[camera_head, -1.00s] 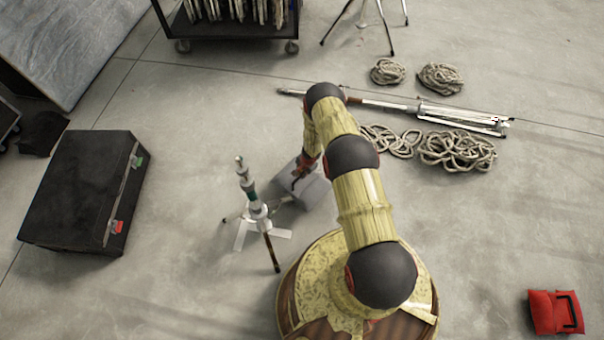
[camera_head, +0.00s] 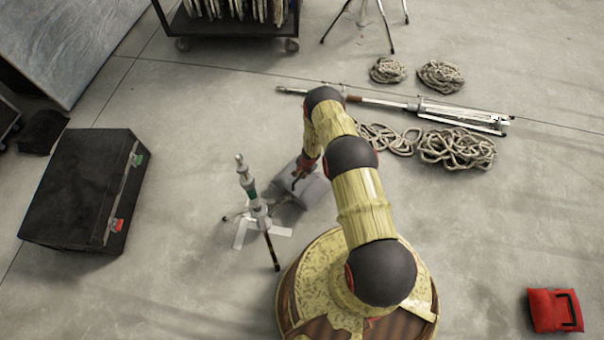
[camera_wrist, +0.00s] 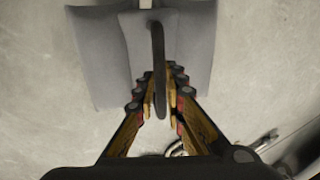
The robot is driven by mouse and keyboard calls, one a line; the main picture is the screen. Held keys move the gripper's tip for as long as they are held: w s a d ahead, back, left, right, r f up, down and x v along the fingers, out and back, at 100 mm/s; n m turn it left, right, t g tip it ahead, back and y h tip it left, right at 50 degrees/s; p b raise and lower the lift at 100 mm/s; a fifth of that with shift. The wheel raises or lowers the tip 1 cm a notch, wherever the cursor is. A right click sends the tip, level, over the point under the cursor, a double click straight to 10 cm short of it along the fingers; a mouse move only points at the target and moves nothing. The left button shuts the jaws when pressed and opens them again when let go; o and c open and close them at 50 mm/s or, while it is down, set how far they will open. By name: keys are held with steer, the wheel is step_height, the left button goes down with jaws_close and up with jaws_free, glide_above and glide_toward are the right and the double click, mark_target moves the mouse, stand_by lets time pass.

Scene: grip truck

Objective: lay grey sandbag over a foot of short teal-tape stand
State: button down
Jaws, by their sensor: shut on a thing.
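The grey sandbag (camera_head: 308,190) hangs from my gripper (camera_head: 298,176), just right of the short stand. In the wrist view, my gripper (camera_wrist: 160,105) is shut on the dark strap handle of the sandbag (camera_wrist: 103,58), whose two grey lobes spread on either side. The short stand with teal tape (camera_head: 250,190) stands upright on the floor, its legs spread, with white tape marks by its base. The sandbag overlaps the stand's right side in the head view; whether it touches a foot cannot be told. Part of the stand shows at the lower right of the wrist view.
A black case (camera_head: 85,190) stands at the left. A folded stand (camera_head: 400,105) and several rope coils (camera_head: 457,148) lie at the upper right. A red sandbag (camera_head: 555,311) lies at the lower right. A cart (camera_head: 228,30) stands at the back. Floor left of the stand is clear.

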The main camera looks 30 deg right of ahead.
mark_target(301, 181)
steer(key=shift+w+f, duration=0.15)
steer(key=shift+f, duration=0.45)
steer(key=shift+w+f, duration=0.15)
steer(key=shift+f, duration=0.4)
steer(key=shift+s+f, duration=0.15)
steer(key=shift+f, duration=0.25)
steer(key=c, duration=1.8)
jaws_free()
steer(key=shift+o, duration=0.2)
steer(key=shift+s, duration=0.1)
steer(key=shift+s+f, duration=0.2)
steer(key=shift+s, duration=0.05)
steer(key=shift+w+r, duration=0.1)
steer(key=shift+r, duration=0.85)
step_height(301, 181, up, 10)
steer(key=s, duration=0.1)
steer(key=shift+s+d, duration=0.4)
steer(key=shift+d, duration=0.05)
steer(key=shift+a+r, duration=0.1)
